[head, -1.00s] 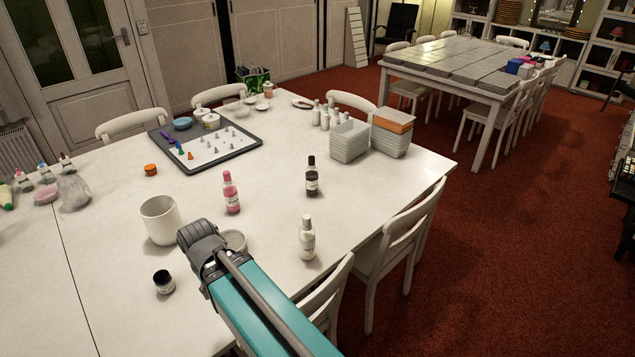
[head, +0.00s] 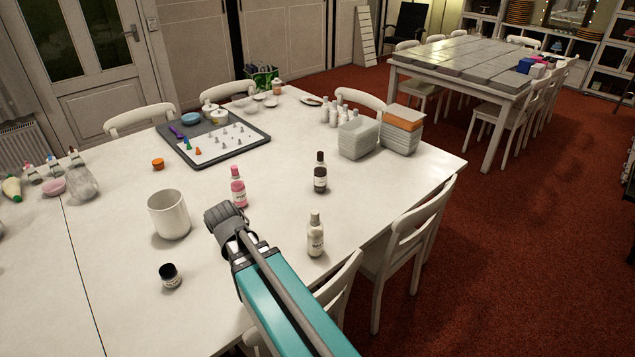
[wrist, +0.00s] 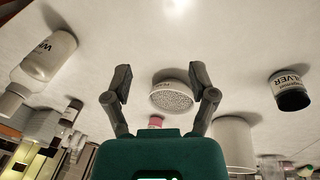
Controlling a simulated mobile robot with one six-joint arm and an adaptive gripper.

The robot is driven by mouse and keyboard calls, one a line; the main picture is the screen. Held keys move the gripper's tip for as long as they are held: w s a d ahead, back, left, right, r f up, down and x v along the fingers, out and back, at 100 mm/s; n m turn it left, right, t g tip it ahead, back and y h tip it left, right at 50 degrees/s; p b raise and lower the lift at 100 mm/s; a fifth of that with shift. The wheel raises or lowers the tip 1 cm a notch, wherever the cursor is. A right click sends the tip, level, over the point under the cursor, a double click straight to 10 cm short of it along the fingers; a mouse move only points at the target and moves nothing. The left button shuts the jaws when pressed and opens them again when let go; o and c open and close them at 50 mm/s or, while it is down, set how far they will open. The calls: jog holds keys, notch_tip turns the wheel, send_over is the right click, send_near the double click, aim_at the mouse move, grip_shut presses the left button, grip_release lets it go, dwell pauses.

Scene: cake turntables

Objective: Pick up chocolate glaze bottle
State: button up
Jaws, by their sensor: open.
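The chocolate glaze bottle is most likely the dark brown bottle (head: 320,178) with a black cap and pale label, upright on the white table right of the middle. A small dark-capped bottle (wrist: 71,112) at lower left in the wrist view may be the same one; I cannot tell for sure. My gripper (wrist: 161,80) is open and empty in the wrist view. The gripper is not on the brown bottle.
A pink bottle (head: 238,190) stands left of the brown one, a white bottle (head: 315,238) in front. A white pot (head: 169,215) and black-capped jar (head: 170,276) stand left of my arm. Stacked containers (head: 360,138) stand behind. Table is clear around the brown bottle.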

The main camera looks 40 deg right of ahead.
jog(key=w+d+f+m+h+b, duration=0.2)
jog(key=w+d+m+h+b, duration=0.2)
jog(key=w+d, duration=0.45)
jog(key=m+t+h+b, duration=0.3)
jog(key=m+h+b, duration=0.6)
jog(key=h+b, duration=0.15)
send_near(318, 157)
jog(key=shift+s+a+f+h, duration=0.1)
jog(key=shift+s+a+h, duration=0.1)
jog(key=shift+a, duration=0.4)
jog(key=shift+s+a+h, duration=0.1)
jog(key=shift+a+h, duration=0.05)
jog(key=shift+a, duration=0.45)
jog(key=shift+w+d, duration=0.1)
jog(key=shift+x, duration=4.2)
jog(key=shift+x, duration=2.55)
jog(key=shift+f, duration=0.15)
